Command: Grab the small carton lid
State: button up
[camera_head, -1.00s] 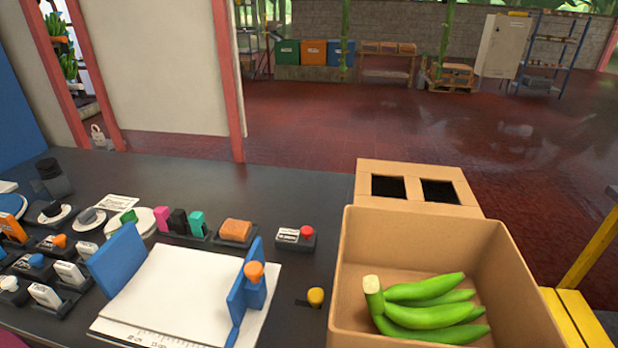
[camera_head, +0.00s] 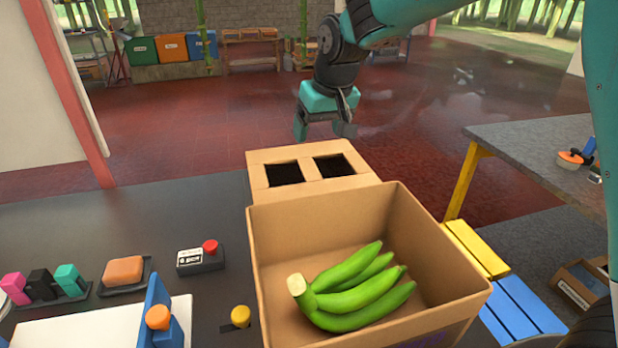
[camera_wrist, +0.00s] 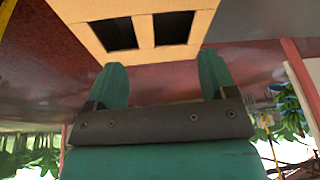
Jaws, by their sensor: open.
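The carton lid (camera_head: 312,161) is a tan cardboard flap with two dark rectangular openings, at the far side of the open carton (camera_head: 262,233). It also shows in the wrist view (camera_wrist: 146,41), upside down, at the top of the picture beyond my fingertips. My gripper (camera_head: 325,130) is open, with its teal fingers pointing down, just above and behind the lid's far edge in the head view. In the wrist view my gripper (camera_wrist: 162,76) has its fingers wide apart with nothing between them. Whether a finger touches the lid I cannot tell.
Green bananas (camera_head: 352,290) lie in the carton. A black counter (camera_head: 120,235) to the left holds a red-button box (camera_head: 200,257), an orange block (camera_head: 123,270) and a blue stand (camera_head: 160,310). Yellow and blue slats (camera_head: 515,303) and a grey table (camera_head: 545,145) are to the right.

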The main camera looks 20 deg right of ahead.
jog(key=m+h, duration=0.1)
jog(key=m, duration=0.1)
send_near(309, 168)
jog(key=shift+t, duration=0.4)
jog(key=f, duration=0.1)
jog(key=f+p, duration=0.1)
jog(key=f, duration=0.1)
jog(key=f+p, duration=0.1)
jog(key=shift+w+f, duration=0.25)
jog(key=shift+w, duration=0.05)
jog(key=shift+p+x, duration=1.15)
jog(key=shift+x, duration=1.7)
jog(key=shift+w+r, duration=0.1)
jog(key=shift+w, duration=0.1)
jog(key=c, duration=1.2)
